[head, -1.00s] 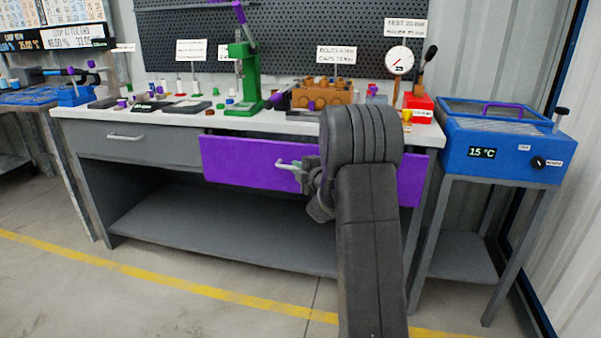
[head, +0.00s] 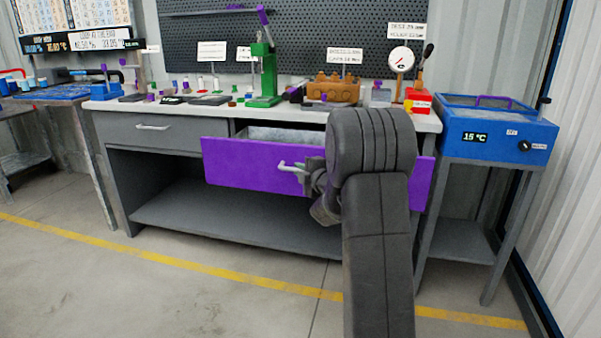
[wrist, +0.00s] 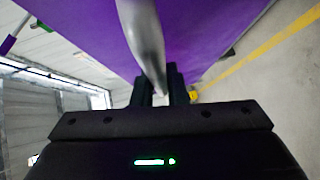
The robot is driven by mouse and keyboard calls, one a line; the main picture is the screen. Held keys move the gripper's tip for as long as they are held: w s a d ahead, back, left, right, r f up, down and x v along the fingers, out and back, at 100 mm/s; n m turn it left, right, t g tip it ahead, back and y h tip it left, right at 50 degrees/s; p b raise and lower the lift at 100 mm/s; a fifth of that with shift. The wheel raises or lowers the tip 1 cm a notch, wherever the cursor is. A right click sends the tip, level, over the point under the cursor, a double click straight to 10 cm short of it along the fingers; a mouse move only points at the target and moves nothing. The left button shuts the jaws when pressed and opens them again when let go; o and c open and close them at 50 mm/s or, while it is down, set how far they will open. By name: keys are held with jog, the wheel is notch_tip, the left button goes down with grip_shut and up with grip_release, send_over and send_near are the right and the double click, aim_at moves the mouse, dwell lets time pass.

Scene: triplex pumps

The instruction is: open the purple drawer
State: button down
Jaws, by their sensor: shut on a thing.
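The purple drawer (head: 240,163) stands partly pulled out of the grey workbench, and a strip of its pale inside shows behind its front. Its light bar handle (head: 290,167) is on the front, with its right part hidden by my gripper. My gripper (head: 308,172) is shut on the handle. In the wrist view, the handle (wrist: 143,35) runs down between the two dark fingers (wrist: 167,88), and the purple front (wrist: 205,30) fills the space behind it. My arm hides the right part of the drawer in the head view.
A closed grey drawer (head: 150,138) is to the left. The worktop (head: 220,110) carries a green press (head: 264,75), an orange-brown block (head: 333,88) and small parts. A blue bath (head: 490,135) stands at right. The floor before the bench is clear, with a yellow line (head: 180,259).

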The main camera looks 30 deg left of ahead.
jog(key=c, duration=1.5)
grip_release()
jog(key=shift+o, duration=0.2)
jog(key=p+v, duration=0.2)
jog(key=v, duration=1.1)
jog(key=shift+s+d+p, duration=0.2)
jog(key=shift+d+p, duration=0.1)
jog(key=shift+d, duration=0.1)
jog(key=shift+w+a, duration=0.1)
